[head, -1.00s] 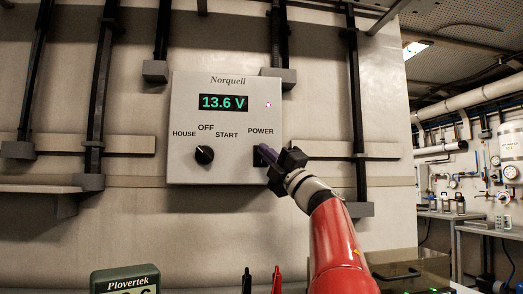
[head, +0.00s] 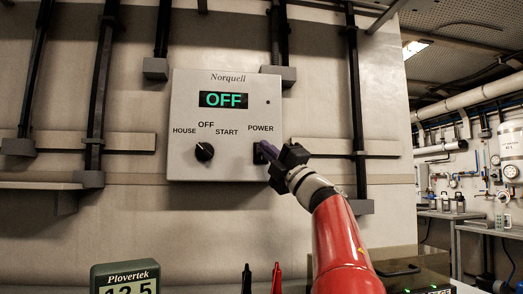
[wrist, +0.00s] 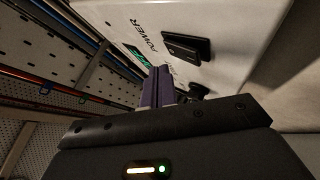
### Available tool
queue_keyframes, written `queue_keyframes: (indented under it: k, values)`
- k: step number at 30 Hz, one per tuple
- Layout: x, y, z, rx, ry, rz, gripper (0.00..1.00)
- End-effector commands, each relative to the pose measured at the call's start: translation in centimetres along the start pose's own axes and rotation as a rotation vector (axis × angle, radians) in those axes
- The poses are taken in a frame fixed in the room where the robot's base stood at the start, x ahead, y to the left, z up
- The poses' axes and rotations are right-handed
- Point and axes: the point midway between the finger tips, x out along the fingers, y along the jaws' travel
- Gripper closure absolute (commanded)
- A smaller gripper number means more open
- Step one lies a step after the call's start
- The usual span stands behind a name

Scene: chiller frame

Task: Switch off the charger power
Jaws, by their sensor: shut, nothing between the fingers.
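The Norquell charger panel (head: 225,105) is a light grey box on the wall. Its display (head: 223,100) reads OFF in green, and the small lamp at its right is dark. The rotary knob (head: 204,152) sits under the HOUSE, OFF and START labels. The black power switch (head: 258,153) under the POWER label is partly hidden by my gripper (head: 264,150) in the head view; it also shows in the wrist view (wrist: 187,47). My gripper is shut and empty, its purple fingertips at or very near the switch; whether they touch it I cannot tell.
A green Plovertek meter (head: 125,278) stands at the lower left. Black and red probes (head: 277,278) stand at the bottom centre. Vertical black rails and wall ledges surround the panel. A workbench with equipment is at the right.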

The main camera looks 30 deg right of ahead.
Motion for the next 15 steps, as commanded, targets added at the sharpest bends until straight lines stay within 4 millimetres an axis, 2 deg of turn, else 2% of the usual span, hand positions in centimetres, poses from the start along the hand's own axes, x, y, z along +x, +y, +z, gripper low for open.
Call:
queue_keyframes:
  k: [7, 15]
  values:
    - [-0.1, 0.1, -0.1, 0.0, 0.0, 0.0, 1.0]
    - [-2.0, 1.1, -1.4, 0.0, 0.0, 0.001, 1.0]
